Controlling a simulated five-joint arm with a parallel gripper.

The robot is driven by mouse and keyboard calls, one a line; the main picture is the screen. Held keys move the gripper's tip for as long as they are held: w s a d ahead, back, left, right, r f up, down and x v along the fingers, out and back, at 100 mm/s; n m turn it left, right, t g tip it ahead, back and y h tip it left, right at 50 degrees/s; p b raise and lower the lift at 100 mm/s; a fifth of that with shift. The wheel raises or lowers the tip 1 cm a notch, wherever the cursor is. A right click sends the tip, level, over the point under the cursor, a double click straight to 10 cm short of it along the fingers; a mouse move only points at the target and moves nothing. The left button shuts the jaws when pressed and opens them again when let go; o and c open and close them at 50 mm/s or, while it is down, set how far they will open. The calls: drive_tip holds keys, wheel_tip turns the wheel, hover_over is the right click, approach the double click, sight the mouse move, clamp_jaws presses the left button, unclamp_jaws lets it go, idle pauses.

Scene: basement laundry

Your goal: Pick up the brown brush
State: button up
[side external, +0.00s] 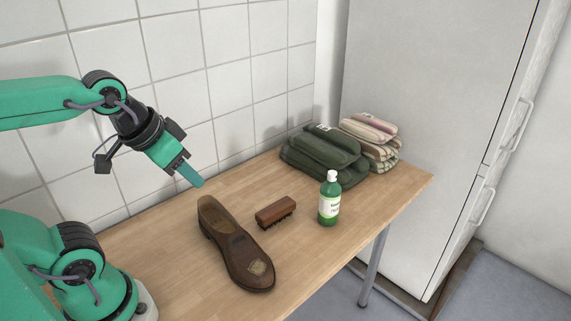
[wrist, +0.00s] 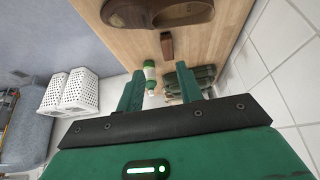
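The brown brush (side external: 276,211) lies on the wooden table with its dark bristles down, between a brown shoe (side external: 240,250) and a green bottle (side external: 329,198). In the wrist view the brush (wrist: 167,46) shows beyond my fingertips, a little right of the middle. My gripper (side external: 197,181) is in the air above the table, up and to the left of the brush, apart from everything. In the wrist view its two fingers (wrist: 160,69) stand apart with nothing held between them.
The bottle, with a white cap and label, stands upright close to the right of the brush. Folded green towels (side external: 322,153) and striped pinkish towels (side external: 372,140) lie at the back. A tiled wall runs behind the table. White baskets (wrist: 77,91) show in the wrist view.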

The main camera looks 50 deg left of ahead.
drive_tip(key=o, duration=0.6)
drive_tip(key=g, duration=0.5)
hover_over(276, 207)
drive_tip(key=f, duration=1.5)
drive_tip(key=shift+s+d+f, duration=0.1)
drive_tip(key=shift+s+f, duration=0.15)
drive_tip(key=shift+f, duration=0.15)
drive_tip(key=shift+w+f+g, duration=0.2)
drive_tip(key=shift+f+g, duration=0.1)
drive_tip(key=shift+f, duration=4.1)
